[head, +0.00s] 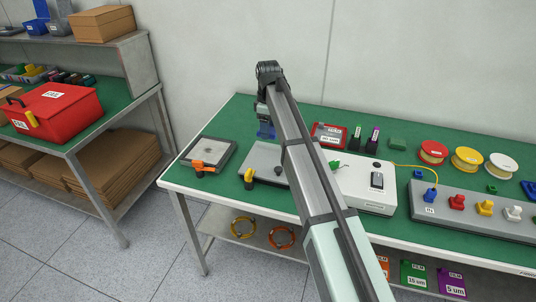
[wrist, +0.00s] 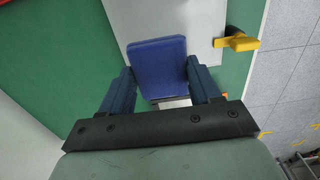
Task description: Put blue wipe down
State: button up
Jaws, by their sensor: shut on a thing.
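The blue wipe (wrist: 158,64) is a flat blue pad in the wrist view, between the two dark blue fingers of my gripper (wrist: 160,78). My gripper is shut on it. In the head view, the gripper (head: 264,122) is over the back left of the green table (head: 222,128), with a small blue patch (head: 266,131) at its end. A grey plate (head: 262,157) with a yellow clamp (head: 248,176) lies near it. In the wrist view, the wipe's far edge overlaps this plate (wrist: 165,18). I cannot tell whether the wipe touches anything below.
A dark plate with an orange clamp (head: 203,167) lies at the table's left. A red case (head: 328,134), a white box (head: 362,190), several spools and a grey connector strip (head: 475,212) are right of my arm. Bare green table shows behind the grey plate.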

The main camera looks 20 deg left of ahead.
aim_at(268, 155)
notch_tip(268, 155, down, 10)
jog(key=shift+r, duration=0.15)
dwell(0.4)
jog(key=shift+f, duration=0.2)
jog(key=o, duration=1.1)
jog(key=shift+r, duration=0.1)
notch_tip(268, 155, up, 12)
jog(key=shift+r, duration=0.1)
